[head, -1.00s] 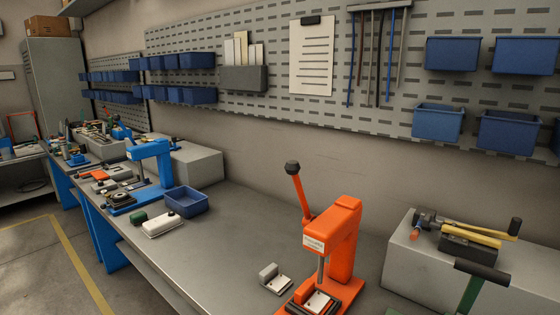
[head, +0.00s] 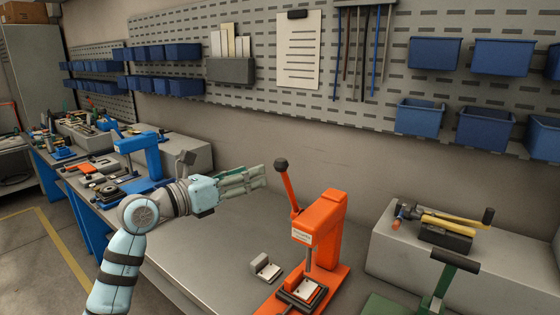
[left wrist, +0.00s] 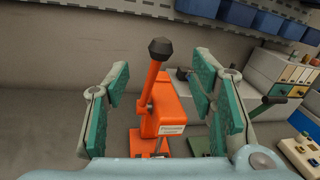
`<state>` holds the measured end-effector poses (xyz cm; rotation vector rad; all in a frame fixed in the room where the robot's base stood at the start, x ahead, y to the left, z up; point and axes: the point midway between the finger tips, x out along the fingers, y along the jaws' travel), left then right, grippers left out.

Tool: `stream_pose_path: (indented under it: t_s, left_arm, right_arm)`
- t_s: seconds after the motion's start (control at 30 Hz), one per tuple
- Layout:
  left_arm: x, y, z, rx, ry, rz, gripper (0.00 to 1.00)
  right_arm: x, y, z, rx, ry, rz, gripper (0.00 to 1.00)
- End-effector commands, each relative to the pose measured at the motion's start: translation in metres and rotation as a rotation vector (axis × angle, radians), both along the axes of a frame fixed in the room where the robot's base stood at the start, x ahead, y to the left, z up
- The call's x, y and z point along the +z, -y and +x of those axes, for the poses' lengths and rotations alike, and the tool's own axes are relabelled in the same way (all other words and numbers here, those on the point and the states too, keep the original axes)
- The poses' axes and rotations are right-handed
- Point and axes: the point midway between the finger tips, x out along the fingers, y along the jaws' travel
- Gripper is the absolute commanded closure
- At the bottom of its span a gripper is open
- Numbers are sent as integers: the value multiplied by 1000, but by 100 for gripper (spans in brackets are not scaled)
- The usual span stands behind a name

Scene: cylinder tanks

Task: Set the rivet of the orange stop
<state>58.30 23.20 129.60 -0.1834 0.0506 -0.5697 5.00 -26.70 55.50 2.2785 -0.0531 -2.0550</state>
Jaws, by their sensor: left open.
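The orange press (head: 325,230) stands on the workbench, with a lever ending in a dark round knob (head: 281,164) that leans up to the left. Its ram reaches down over a dark fixture with a light plate (head: 308,288) on its base. My left gripper (head: 262,176) is raised over the bench, left of the knob and apart from it. In the left wrist view the press (left wrist: 170,108) and knob (left wrist: 160,48) show between the open, empty fingers. The rivet itself is too small to make out. My right gripper is not in view.
A small grey metal block (head: 265,268) lies left of the press. A blue press (head: 142,158) stands farther left. Blue bins hang on the wall.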

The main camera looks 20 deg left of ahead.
Motion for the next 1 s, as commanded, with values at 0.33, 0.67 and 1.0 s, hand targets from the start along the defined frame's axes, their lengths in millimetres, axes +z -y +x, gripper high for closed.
stream_pose_path:
  t_s: [0.33,0.67,1.0]
  left_arm:
    - [2,49,73,-4,-3,-5,50]
    - [0,57,85,-3,-2,-5,50]
    - [0,56,85,-3,-2,-5,93]
  right_arm:
    - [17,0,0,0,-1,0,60]
    - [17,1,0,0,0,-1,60]
    - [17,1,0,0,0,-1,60]
